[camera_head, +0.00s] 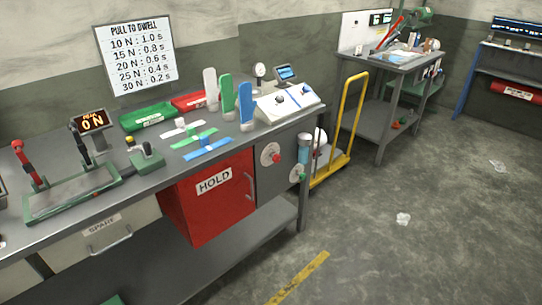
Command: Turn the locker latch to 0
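A round pale dial with a red knob (273,155) is on the front of a grey cabinet (275,183) under the right end of the workbench. It looks like the locker latch, but its markings and setting are too small to read. A second, smaller knob with a green part (297,173) shows at the cabinet's right side. To the left of the grey cabinet is a red box (212,200) labelled HOLD, with a handle (250,186) at its right. Neither of my grippers is in view.
The workbench (165,172) holds trays, coloured strips, a red-handled press (70,190) and a display reading 0 N (92,121). A yellow-handled cart (345,130) stands right of the bench.

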